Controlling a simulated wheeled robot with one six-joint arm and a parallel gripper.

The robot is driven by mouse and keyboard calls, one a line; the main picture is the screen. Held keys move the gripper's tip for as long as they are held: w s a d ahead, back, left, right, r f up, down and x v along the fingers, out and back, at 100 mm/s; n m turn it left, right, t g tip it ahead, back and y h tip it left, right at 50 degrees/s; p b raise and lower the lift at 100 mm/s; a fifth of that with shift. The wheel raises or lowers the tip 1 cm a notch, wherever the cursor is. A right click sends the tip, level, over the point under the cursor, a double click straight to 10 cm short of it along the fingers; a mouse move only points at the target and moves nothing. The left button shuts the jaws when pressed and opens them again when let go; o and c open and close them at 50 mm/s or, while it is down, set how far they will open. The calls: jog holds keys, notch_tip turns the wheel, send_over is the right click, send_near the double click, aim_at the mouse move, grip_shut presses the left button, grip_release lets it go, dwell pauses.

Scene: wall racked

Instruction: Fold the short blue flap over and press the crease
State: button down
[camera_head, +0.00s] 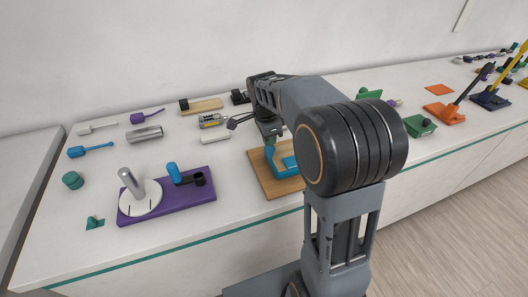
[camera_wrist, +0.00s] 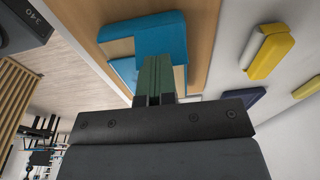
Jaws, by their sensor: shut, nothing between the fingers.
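The blue piece (camera_head: 284,158) lies on a light wooden board (camera_head: 263,178) in the head view, partly hidden behind my arm. In the wrist view the blue piece (camera_wrist: 160,36) shows as a wide blue band on the wood (camera_wrist: 200,50), with a pale strip beside it and another blue part near my fingers. I cannot tell which part is the short flap. My gripper (camera_wrist: 157,75) is shut and empty. Its greenish fingers overlap the blue piece's edge in the wrist view; whether they touch it is unclear. In the head view the fingertips are not clear.
A purple base (camera_head: 170,205) with a white disc and metal post stands left of the board. A white block (camera_head: 215,133) and a battery pack (camera_head: 211,121) lie behind. A green box (camera_head: 419,125) stands to the right. Bare white counter lies between the purple base and the board.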

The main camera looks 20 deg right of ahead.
jog(key=shift+s+d+f, duration=0.15)
jog(key=shift+d+f, duration=0.05)
jog(key=shift+f, duration=0.55)
jog(key=shift+d+f, duration=0.25)
jog(key=shift+d, duration=0.1)
jog(key=shift+w+a, duration=0.2)
jog(key=shift+w, duration=0.05)
jog(key=shift+s+d+r, duration=0.1)
jog(key=shift+d+r, duration=0.05)
jog(key=shift+d, duration=0.1)
jog(key=shift+d+f+b, duration=0.25)
jog(key=shift+d+b, duration=0.05)
jog(key=shift+d, duration=0.1)
jog(key=shift+f, duration=0.1)
jog(key=shift+d+f, duration=0.25)
jog(key=shift+f, duration=0.05)
jog(key=shift+b, duration=0.3)
